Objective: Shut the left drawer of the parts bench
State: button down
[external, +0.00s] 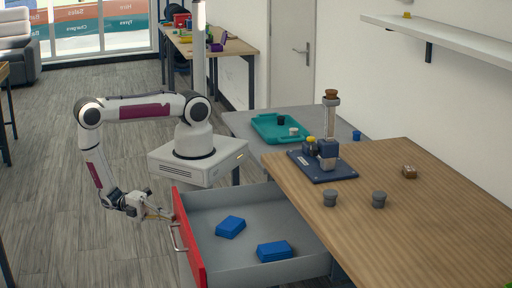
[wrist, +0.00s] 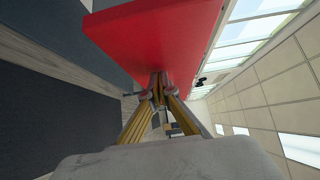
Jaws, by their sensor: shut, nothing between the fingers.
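The open drawer (external: 250,206) stands pulled out from under the wooden parts bench (external: 440,215), with its red front (external: 187,238) facing left. A metal handle (external: 178,238) is on that front. Two blue boxes (external: 230,227) lie inside the drawer. My gripper (external: 166,214) is shut and empty, just outside the red front near its far upper part. In the wrist view my gripper (wrist: 158,78) has its fingertips together at the lower edge of the red front (wrist: 155,35). I cannot tell whether they touch it.
On the bench stand a dark blue fixture (external: 322,166), grey round parts (external: 379,199) and a small brown part (external: 410,172). A teal tray (external: 279,128) sits on the grey table behind. The floor left of the drawer is clear.

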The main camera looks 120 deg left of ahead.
aim_at(195, 223)
jog(key=w+a, duration=0.6)
jog(key=shift+w+a, duration=0.35)
jog(key=shift+s+d, duration=0.1)
jog(key=shift+s+d, duration=1.35)
jog(key=s, duration=1)
jog(key=shift+w+d, duration=0.75)
jog(key=shift+d, duration=0.15)
